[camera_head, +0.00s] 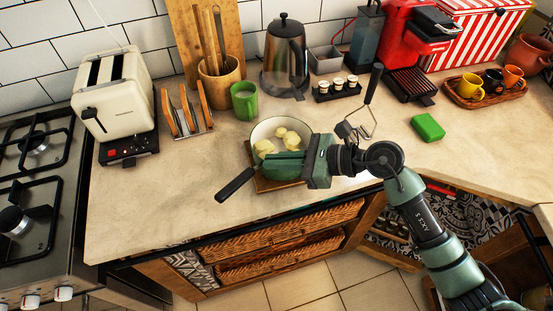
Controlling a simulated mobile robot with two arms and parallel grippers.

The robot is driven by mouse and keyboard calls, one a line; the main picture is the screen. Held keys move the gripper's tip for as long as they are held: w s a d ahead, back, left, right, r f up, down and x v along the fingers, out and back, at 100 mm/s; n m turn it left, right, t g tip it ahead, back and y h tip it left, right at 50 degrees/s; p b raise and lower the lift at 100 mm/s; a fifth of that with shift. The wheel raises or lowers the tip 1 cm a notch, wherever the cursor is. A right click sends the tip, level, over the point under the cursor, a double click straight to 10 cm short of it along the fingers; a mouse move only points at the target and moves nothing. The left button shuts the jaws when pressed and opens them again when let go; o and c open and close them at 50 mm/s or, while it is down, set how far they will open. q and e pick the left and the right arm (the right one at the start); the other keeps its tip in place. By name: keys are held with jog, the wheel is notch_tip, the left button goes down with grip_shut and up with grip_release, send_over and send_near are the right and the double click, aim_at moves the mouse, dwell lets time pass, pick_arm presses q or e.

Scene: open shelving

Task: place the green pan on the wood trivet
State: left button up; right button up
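The green pan (256,132) has a pale inside with several yellow potatoes in it, and its black handle (235,185) points to the front left. The wood trivet (264,185) shows as brown edges under the pan's left and front sides. The pan is over it, but I cannot tell whether it rests fully flat. My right gripper (280,163) reaches in from the right across the pan's front part and hides some of its rim. I cannot tell whether its fingers are open or closed on the pan. My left gripper is out of view.
A green cup (244,101), toast rack (186,110) and toaster (115,95) stand left and behind. A spice rack (337,89), a masher (359,124) and a green sponge (428,127) are to the right. The counter left of the pan is clear; a stove (50,150) borders it.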

jog(key=shift+o, duration=1.4)
jog(key=shift+r, duration=0.15)
jog(key=shift+s+d, duration=0.1)
jog(key=shift+d, duration=0.25)
jog(key=b+v, duration=0.2)
jog(key=v, duration=0.9)
jog(key=shift+b, duration=0.4)
